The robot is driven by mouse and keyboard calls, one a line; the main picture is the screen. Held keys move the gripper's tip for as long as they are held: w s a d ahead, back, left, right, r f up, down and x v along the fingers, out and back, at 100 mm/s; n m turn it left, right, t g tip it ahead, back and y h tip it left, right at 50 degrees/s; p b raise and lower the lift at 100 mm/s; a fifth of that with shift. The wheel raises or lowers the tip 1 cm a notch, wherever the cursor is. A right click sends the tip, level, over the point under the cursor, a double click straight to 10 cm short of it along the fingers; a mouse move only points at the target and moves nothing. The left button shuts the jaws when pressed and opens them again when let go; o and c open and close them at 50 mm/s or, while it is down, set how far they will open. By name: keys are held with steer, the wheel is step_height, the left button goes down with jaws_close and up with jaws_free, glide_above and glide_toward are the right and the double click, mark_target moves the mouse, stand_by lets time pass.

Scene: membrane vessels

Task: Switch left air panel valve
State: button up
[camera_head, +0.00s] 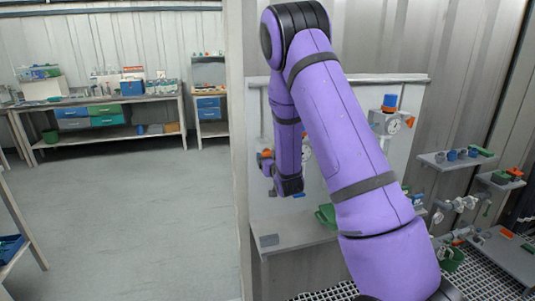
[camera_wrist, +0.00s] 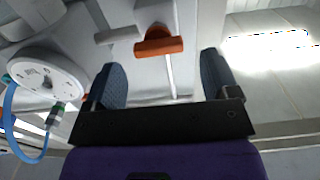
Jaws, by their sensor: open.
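In the wrist view, the orange valve handle (camera_wrist: 158,44) shows ahead, in the gap between the two dark fingertips of my gripper (camera_wrist: 160,62). The gripper is open, and I see no finger touching the handle. A grey rod runs from beside the handle toward the gripper. A white round gauge (camera_wrist: 45,78) lies to the left of the fingers, with a blue tube beside it. In the head view, the left air unit's orange part (camera_head: 267,153) shows just left of my forearm, which hides much of that unit and its gauge.
The right air unit's gauge (camera_head: 393,126), with a blue knob and an orange handle, stands on the light panel (camera_head: 345,95). A grey shelf (camera_head: 290,232) juts out below, with a green item. Pipes and small shelves crowd the right. Open floor (camera_head: 140,210) lies left of the dividing wall.

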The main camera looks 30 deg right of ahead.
mark_target(269, 153)
steer(key=shift+x, duration=2.2)
steer(key=c, duration=0.9)
